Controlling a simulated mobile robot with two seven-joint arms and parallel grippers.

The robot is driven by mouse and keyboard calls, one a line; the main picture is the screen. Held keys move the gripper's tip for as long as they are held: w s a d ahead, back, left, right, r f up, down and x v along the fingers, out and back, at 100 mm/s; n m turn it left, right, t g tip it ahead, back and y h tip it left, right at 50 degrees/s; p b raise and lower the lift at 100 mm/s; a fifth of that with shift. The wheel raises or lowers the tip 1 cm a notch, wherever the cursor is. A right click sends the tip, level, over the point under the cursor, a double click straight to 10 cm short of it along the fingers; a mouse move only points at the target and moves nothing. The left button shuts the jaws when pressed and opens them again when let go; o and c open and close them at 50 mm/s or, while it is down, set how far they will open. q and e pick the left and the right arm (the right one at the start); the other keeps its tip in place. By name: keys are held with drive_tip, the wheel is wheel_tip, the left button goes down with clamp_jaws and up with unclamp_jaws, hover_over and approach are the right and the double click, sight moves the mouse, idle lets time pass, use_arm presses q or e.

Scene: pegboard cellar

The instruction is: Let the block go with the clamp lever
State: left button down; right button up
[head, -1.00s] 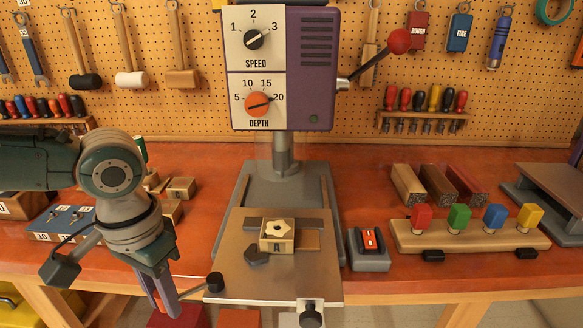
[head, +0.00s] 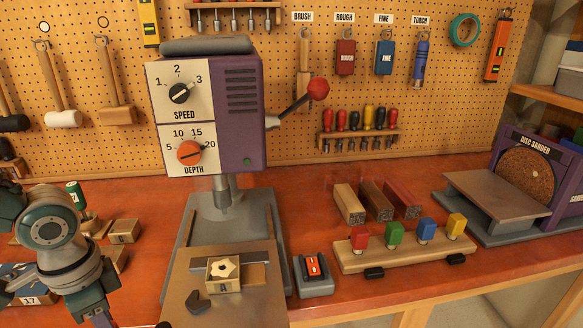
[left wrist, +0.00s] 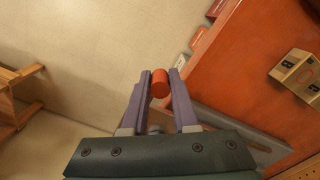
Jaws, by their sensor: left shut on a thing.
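The pale block marked A (head: 224,286), with a star-shaped top, sits on the drill press table (head: 252,308) against a dark bar. A dark angular piece (head: 197,302) lies in front of it. My left gripper (left wrist: 160,82) is shut on an orange-red cylindrical grip (left wrist: 160,88), which appears to be the clamp lever's handle, beside the bench's edge. In the head view my left gripper (head: 100,318) is cut off by the bottom edge, and the lever is almost wholly out of frame. My right gripper is not in view.
The purple drill press (head: 210,110) stands behind the block. A red switch box (head: 314,274) and a rack of coloured pegs (head: 405,252) stand right of it. A disc sander (head: 525,180) is far right. A block marked B (left wrist: 297,72) shows in the left wrist view.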

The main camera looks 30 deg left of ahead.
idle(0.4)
use_arm(q)
drive_tip(key=c, duration=0.7)
unclamp_jaws()
wheel_tip(320, 180, up, 10)
drive_tip(key=shift+f+p, duration=0.1)
drive_tip(key=shift+p, duration=0.8)
